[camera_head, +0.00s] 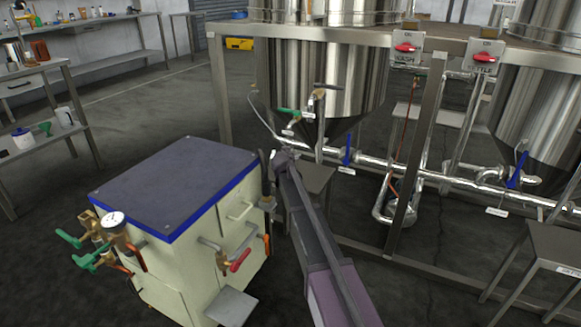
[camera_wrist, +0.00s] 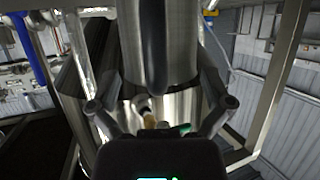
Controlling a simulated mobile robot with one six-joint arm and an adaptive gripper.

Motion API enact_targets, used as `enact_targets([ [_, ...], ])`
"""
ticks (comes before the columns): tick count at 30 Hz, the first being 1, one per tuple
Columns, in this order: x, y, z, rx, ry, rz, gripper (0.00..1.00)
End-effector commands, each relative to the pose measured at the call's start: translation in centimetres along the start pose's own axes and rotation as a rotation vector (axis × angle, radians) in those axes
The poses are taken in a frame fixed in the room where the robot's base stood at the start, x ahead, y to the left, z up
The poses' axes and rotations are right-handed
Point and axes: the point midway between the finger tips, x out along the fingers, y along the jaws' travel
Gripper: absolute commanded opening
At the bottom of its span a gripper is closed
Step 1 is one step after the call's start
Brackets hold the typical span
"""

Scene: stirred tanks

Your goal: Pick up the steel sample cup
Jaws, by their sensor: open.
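A shiny steel cylinder with a dark strip down its near side, which looks like the steel sample cup (camera_wrist: 181,50), fills the upper middle of the wrist view. Its upper part runs out of frame. My gripper (camera_wrist: 158,55) is open, with a dark finger on either side of the cylinder. No grip on it shows, and I cannot tell how far the fingers are from its wall. In the head view my gripper end (camera_head: 283,158) is by the cabinet's back right corner, in front of the tank stand. I cannot make out the cup clearly there.
A cream cabinet (camera_head: 165,262) with a dark top (camera_head: 175,180), valves and gauge stands left of my arm. Steel tanks (camera_head: 325,75) on a metal frame (camera_head: 408,160), with piping (camera_head: 400,165), stand behind and right. A small stool (camera_head: 318,178) is below. Open floor lies left.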

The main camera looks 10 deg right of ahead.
Motion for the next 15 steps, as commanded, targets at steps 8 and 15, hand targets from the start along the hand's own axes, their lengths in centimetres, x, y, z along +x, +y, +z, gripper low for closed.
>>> enact_targets([
  [8,0.91,0.04,-0.01,0.000,0.000,0.000,1.00],
  [15,0.89,0.04,-0.02,0.000,0.000,0.000,1.00],
])
